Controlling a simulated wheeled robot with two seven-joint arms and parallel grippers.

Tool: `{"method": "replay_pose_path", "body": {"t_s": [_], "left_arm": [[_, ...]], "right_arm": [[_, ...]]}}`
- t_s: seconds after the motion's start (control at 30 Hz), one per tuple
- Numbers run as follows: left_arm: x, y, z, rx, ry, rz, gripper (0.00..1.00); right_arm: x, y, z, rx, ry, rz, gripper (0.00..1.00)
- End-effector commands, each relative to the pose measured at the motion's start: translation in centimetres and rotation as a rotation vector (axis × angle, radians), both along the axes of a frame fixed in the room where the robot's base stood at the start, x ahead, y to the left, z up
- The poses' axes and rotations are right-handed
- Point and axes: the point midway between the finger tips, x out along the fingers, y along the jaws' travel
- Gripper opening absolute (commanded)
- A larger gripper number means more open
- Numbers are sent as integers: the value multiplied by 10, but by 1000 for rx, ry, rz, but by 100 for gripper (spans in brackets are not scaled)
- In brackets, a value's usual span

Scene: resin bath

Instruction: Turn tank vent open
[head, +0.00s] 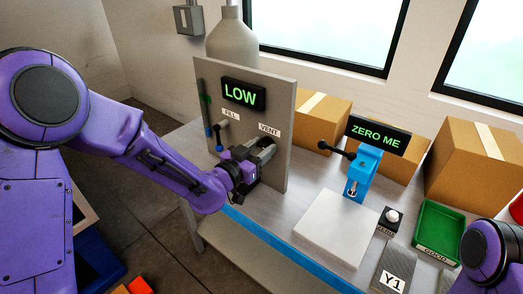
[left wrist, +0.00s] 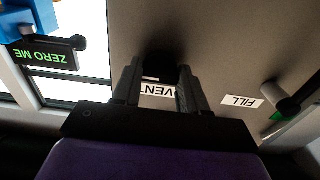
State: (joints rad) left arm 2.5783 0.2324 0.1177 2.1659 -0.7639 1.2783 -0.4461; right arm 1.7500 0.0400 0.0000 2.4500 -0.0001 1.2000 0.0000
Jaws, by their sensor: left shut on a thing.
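The tank panel (head: 275,105) stands upright on the bench, with a lit "LOW" display (head: 243,94) and a "VENT" label (head: 269,130). My left gripper (head: 264,156) is at the panel just below that label, shut on the vent handle. The handle is mostly hidden by the fingers in the head view. In the left wrist view, the dark vent handle (left wrist: 159,66) shows between the two fingers, and the "VENT" label (left wrist: 158,90) is partly covered. How far the handle is turned cannot be told. My right gripper is out of the head view.
The fill handle (head: 218,128) is on the panel left of the vent, with its "FILL" label (head: 231,114) above. A blue device (head: 362,170) with a "ZERO ME" display (head: 379,135), a white plate (head: 335,227), a green tray (head: 440,226) and cardboard boxes (head: 465,160) stand to the right.

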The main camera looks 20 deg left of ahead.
Motion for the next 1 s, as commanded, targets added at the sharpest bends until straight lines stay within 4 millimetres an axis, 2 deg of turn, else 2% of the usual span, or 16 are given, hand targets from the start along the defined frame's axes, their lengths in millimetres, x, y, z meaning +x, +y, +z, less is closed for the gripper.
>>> {"method": "replay_pose_path", "body": {"t_s": [0.33,0.37,0.43,0.77,0.87,1.0], "left_arm": [[-1,0,-2,6,3,-1,12],[-1,0,-2,6,3,-1,46],[-1,0,-2,6,2,-1,68],[-3,1,-1,4,1,-1,68],[-15,5,-2,4,0,-2,68],[-47,17,-3,2,-1,0,68]], "right_arm": [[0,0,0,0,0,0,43],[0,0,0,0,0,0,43],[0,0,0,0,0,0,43],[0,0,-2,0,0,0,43],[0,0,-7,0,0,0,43],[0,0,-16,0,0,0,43]]}}
